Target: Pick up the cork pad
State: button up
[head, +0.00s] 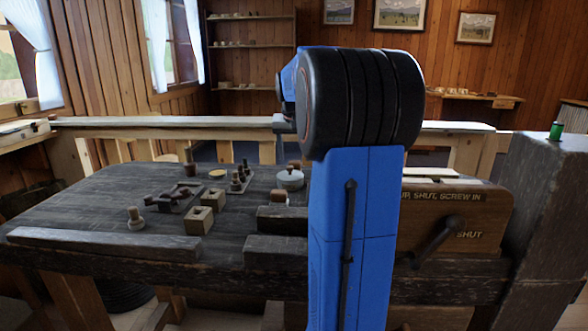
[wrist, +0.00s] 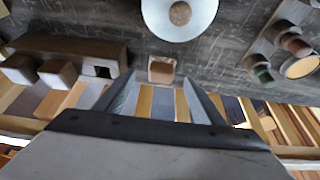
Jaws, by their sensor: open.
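A flat, round tan disc that looks like the cork pad (head: 217,173) lies on the dark bench toward the back, left of a rack of small spools (head: 240,178). In the wrist view the tan disc (wrist: 300,67) is at the right edge, beside the spools. My gripper (wrist: 162,100) is open and empty, its two fingers apart. It is well to the left of the disc in the wrist view. A small wooden block (wrist: 162,69) shows just beyond and between the fingertips. My arm hides the gripper in the head view.
A round pale lidded pot (head: 290,178) with a cork-coloured knob stands right of the rack. Wooden blocks (head: 199,221), a dark fixture (head: 174,197) and a turned peg (head: 135,218) stand on the left part of the bench. The bench's left side is fairly clear.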

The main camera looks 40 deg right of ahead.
aim_at(295, 161)
jog(key=shift+w+x, duration=0.15)
jog(key=shift+x, duration=1.15)
jog(key=shift+w+x, duration=0.2)
jog(key=shift+x, duration=1.1)
jog(key=shift+d+r, duration=0.1)
jog(key=shift+c, duration=0.5)
jog(key=c, duration=1)
